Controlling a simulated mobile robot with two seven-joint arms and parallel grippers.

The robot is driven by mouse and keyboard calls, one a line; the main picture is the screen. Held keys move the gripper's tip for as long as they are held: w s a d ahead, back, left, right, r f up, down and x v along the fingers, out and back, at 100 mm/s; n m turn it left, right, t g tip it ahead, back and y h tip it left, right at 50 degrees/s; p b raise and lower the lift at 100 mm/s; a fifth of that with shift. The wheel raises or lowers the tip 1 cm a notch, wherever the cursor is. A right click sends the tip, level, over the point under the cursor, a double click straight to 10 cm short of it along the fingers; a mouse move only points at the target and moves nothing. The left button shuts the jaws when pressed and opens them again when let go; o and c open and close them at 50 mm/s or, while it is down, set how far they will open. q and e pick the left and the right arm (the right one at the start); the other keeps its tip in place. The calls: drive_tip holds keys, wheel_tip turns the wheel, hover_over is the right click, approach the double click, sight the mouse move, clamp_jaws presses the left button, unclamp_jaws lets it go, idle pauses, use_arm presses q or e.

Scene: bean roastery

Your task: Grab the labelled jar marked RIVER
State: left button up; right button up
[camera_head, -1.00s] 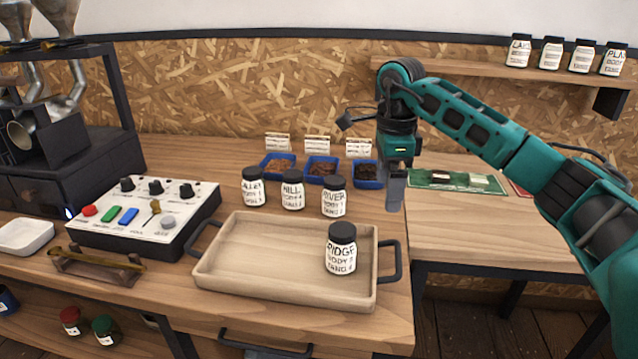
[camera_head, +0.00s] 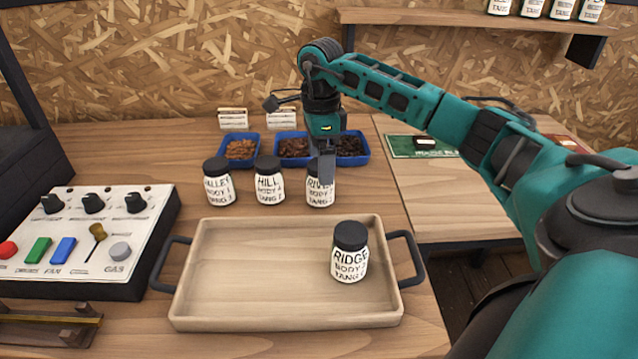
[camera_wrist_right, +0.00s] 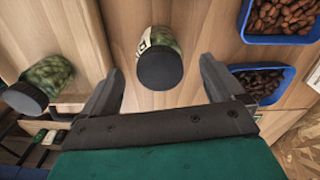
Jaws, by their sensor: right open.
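The RIVER jar (camera_head: 320,192), with a black lid and white label, stands upright on the wooden table behind the tray, at the right end of a row of three jars. My right gripper (camera_head: 327,168) points down right at it, and one finger hides part of its lid and label. In the right wrist view the jar (camera_wrist_right: 158,62) shows greenish contents and lies ahead of and between the open fingers (camera_wrist_right: 160,78), with a gap on both sides. I cannot tell how far the tips reach down past the lid. My left gripper is not in view.
The HILL jar (camera_head: 269,182) and VALLEY jar (camera_head: 219,183) stand left of it. The RIDGE jar (camera_head: 349,253) stands on the wooden tray (camera_head: 230,322). Blue bean bins (camera_head: 352,160) sit close behind. A control panel (camera_head: 95,240) is at left.

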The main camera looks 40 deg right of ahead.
wheel_tip(320, 180, down, 6)
drive_tip(key=shift+f+b, duration=0.25)
drive_tip(key=shift+b, duration=0.05)
drive_tip(key=shift+c, duration=0.2)
drive_tip(key=c, duration=1.2)
